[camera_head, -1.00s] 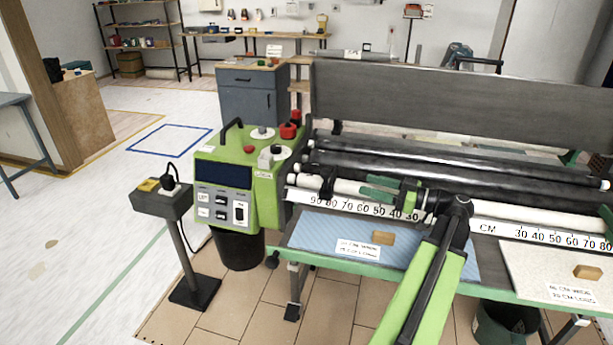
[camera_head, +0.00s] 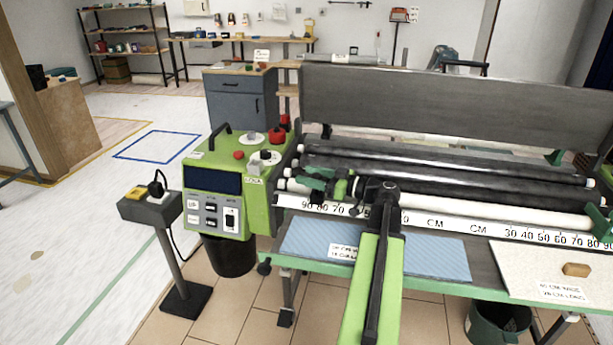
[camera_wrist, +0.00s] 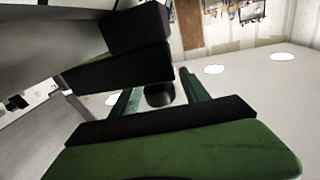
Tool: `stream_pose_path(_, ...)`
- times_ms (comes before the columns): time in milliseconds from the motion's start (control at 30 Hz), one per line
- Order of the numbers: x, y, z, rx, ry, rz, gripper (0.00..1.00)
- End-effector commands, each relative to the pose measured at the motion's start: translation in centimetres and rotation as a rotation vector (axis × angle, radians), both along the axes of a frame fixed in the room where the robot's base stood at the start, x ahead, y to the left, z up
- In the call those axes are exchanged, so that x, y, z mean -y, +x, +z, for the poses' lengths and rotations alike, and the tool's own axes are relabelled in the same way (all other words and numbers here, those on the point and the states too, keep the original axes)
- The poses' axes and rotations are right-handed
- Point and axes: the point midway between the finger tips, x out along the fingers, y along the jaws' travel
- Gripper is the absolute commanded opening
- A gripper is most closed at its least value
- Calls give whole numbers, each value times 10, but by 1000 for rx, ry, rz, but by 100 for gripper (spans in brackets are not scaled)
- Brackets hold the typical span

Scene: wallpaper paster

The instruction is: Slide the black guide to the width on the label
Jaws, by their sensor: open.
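My gripper (camera_head: 322,184) is over the left half of the machine's rollers, just above the left scale (camera_head: 330,209) near the 80 and 70 marks. Its jaws are apart in the wrist view (camera_wrist: 160,95), with small green and dark parts visible beyond the gap. I cannot clearly tell the black guide from my dark gripper parts in the head view. A white label (camera_head: 342,251) lies on the blue patterned sheet (camera_head: 440,259).
A green bracket (camera_head: 600,222) stands at the right end of the rollers. A cream sheet (camera_head: 520,265) bears a wooden block (camera_head: 577,270) and another label (camera_head: 562,292). The green control box (camera_head: 222,190) stands left of my gripper. A tall grey panel (camera_head: 430,100) rises behind.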

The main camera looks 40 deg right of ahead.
Motion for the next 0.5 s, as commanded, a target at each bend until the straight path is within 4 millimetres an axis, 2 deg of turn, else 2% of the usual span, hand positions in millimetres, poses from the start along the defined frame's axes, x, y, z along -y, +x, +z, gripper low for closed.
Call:
stream_pose_path(100,-3,6,0,0,0,1,54)
stream_pose_path(367,-3,7,0,0,0,1,52)
stream_pose_path(500,-3,7,0,0,0,1,34)
